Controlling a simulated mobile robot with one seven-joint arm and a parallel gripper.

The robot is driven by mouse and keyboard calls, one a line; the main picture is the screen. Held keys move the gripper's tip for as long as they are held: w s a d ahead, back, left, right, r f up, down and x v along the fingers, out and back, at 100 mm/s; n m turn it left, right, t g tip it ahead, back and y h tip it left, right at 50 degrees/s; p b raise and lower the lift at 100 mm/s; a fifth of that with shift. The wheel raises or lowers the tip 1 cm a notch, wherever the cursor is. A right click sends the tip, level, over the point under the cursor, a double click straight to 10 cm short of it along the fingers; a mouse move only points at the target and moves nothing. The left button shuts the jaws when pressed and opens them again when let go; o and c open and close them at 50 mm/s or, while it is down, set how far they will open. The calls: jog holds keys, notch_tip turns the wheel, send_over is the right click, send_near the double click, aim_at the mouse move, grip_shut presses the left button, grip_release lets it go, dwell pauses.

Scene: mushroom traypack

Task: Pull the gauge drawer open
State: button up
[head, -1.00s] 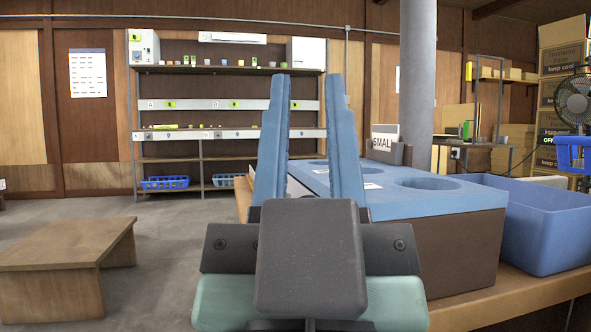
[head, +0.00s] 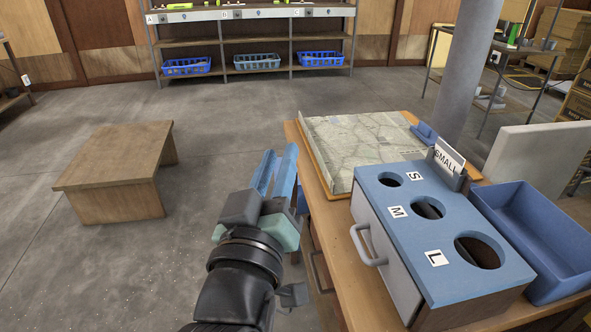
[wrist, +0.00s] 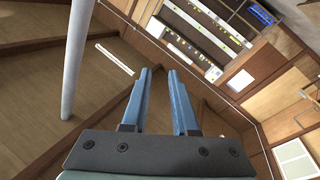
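The gauge box has a blue top (head: 448,212) with three round holes marked S, M and L. Its drawer (head: 383,245) is the pale grey front on the box's left side, with a grey bar handle (head: 366,246). The drawer front sits against the box and looks closed. My gripper (head: 279,158) is left of the box and beyond the handle, apart from both. Its two blue fingers are parted with nothing between them. In the wrist view the fingers (wrist: 160,75) are also apart and empty, pointing toward the far wall and shelves.
The box stands on a wooden table (head: 345,270). A blue bin (head: 535,235) is at its right, a SMALL sign (head: 449,160) at its back edge, and a map-like board (head: 362,140) behind. A low wooden bench (head: 115,170) stands left on open floor.

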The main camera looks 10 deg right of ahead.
notch_tip(320, 180, down, 10)
jog(key=s+d+n+g+h+p, duration=0.3)
jog(key=g+p, duration=0.1)
jog(key=n+g+h+p, duration=0.2)
jog(key=n+g+p, duration=0.1)
send_near(359, 243)
jog(key=x, duration=1)
jog(key=shift+f+b, duration=0.3)
jog(key=shift+b, duration=0.05)
grip_shut()
